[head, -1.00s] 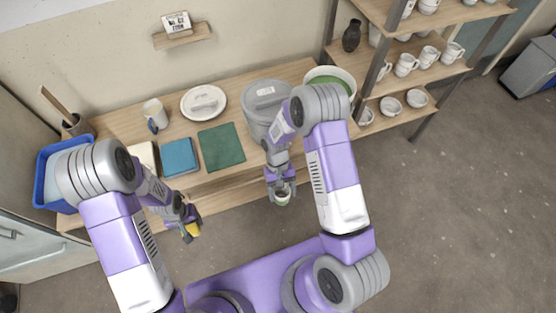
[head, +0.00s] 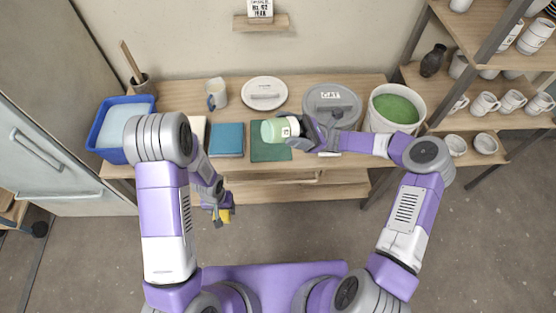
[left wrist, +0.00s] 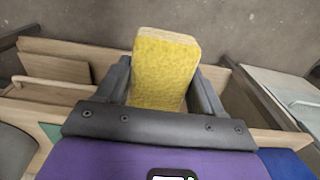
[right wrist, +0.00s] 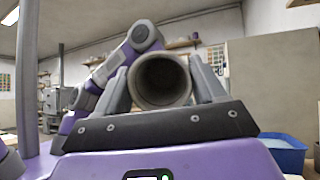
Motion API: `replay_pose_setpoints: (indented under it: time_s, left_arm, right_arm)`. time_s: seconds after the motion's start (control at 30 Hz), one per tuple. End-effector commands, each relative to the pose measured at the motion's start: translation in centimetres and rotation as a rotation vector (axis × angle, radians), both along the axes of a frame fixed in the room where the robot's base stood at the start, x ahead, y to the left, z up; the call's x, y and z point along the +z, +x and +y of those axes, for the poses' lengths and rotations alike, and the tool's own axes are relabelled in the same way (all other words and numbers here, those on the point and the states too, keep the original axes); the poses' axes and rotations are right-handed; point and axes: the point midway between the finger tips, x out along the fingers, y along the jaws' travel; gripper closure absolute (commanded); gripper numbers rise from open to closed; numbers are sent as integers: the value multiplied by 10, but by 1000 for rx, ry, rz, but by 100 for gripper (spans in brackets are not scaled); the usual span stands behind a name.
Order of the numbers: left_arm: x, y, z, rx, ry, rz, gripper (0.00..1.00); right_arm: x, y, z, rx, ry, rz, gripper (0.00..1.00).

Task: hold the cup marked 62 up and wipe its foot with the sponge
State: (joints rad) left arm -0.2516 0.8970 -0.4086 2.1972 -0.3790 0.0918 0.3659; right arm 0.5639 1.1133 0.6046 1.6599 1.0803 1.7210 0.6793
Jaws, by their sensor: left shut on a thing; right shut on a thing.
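My right gripper (head: 298,128) is shut on a cup (head: 275,131), light green at one end, with a small dark mark too small to read. In the head view the cup lies sideways in the jaws, over the green mat (head: 268,152), its green end to the left. In the right wrist view the cup (right wrist: 161,80) shows as a grey ring around a dark hollow. My left gripper (head: 220,215) is shut on a yellow sponge (left wrist: 164,68), low in front of the table, apart from the cup. The sponge sticks out beyond the fingertips in the left wrist view.
Shelves with cups (head: 512,100) stand at right.

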Motion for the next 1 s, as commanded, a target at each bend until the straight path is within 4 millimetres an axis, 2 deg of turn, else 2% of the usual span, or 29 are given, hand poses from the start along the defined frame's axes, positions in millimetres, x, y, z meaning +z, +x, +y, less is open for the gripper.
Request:
replay_pose_setpoints:
  time_s: [0.17, 0.7, 0.87, 1.0]
  left_arm:
    - [-1, 0, 0, 0, 0, 0, 61]
    - [2, 1, 1, 9, -9, -3, 61]
    - [20, 5, 5, 51, -70, -26, 61]
    - [51, 10, 5, 106, -183, -71, 61]
  right_arm:
    - [10, 5, -10, -11, 24, 8, 67]
    - [9, 5, -9, -11, 21, 7, 67]
    - [9, 5, -9, -11, 20, 6, 67]
    - [9, 5, -9, -11, 20, 6, 67]
